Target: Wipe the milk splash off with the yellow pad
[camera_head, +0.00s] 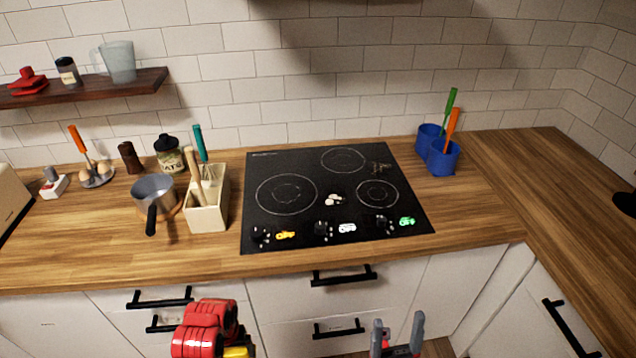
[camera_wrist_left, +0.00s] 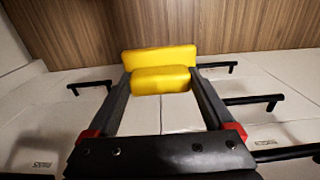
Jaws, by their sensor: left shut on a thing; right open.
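The milk splash (camera_head: 334,200) is a small whitish patch near the middle of the black cooktop (camera_head: 310,220). The yellow pad (camera_wrist_left: 160,56) is clamped between the two fingers of my left gripper (camera_wrist_left: 162,80) in the left wrist view. In the head view a bit of the pad (camera_head: 239,352) shows at the bottom edge, beside my red left wrist. The pad is in front of the counter, apart from the splash. My right gripper (camera_head: 398,330) is open and empty at the bottom of the head view, in front of the drawers.
A saucepan (camera_head: 153,190) and a cream utensil holder (camera_head: 207,208) stand left of the cooktop. Blue cups (camera_head: 444,160) with utensils stand at its back right. Knobs (camera_head: 321,230) line its front edge. Black drawer handles (camera_head: 343,275) stick out below the counter.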

